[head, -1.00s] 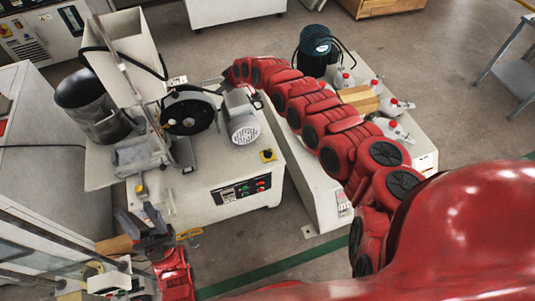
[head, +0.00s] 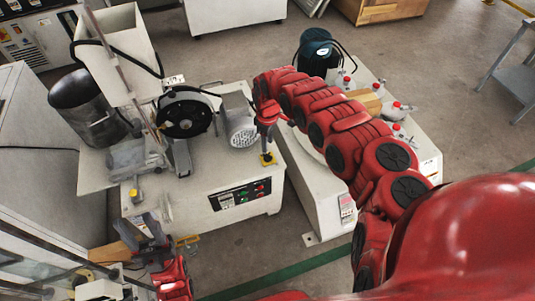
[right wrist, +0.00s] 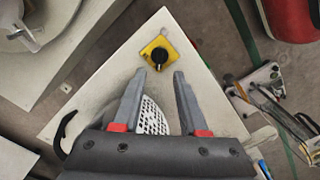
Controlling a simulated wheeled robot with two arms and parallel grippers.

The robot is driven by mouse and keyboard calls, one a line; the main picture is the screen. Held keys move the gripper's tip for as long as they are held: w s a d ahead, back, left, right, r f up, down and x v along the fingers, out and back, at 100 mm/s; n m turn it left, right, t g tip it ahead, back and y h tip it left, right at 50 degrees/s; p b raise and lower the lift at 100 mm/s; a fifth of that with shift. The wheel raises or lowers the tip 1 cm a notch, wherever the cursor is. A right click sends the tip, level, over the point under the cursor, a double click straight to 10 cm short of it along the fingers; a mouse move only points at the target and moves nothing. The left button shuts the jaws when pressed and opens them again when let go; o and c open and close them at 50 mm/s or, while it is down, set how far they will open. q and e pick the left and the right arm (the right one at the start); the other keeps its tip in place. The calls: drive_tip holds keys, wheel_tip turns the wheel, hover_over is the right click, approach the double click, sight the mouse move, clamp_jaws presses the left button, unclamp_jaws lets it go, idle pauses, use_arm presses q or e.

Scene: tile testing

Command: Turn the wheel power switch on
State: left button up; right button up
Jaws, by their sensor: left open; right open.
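The wheel power switch is a black rotary knob on a yellow square plate (head: 267,159). It sits at the front right corner of the white machine's top and also shows in the right wrist view (right wrist: 160,53). My right gripper (right wrist: 160,78) is open and empty, pointing at the switch. Its two fingertips are just short of the plate in that picture, spread to either side of the knob and apart from it. In the head view my right gripper (head: 268,139) hangs above the switch. My left gripper (head: 145,228) is open, low at the left, away from the switch.
The white machine (head: 190,195) carries a grey motor (head: 240,122), a black wheel (head: 186,112) and a front button panel (head: 240,195). A second white machine (head: 320,190) with red-capped parts stands at the right. The floor in front (head: 280,245) is clear.

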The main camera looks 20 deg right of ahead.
sight(267, 155)
wheel_tip(267, 155, down, 7)
drive_tip(key=shift+r+b, duration=0.15)
drive_tip(key=shift+b, duration=0.65)
clamp_jaws()
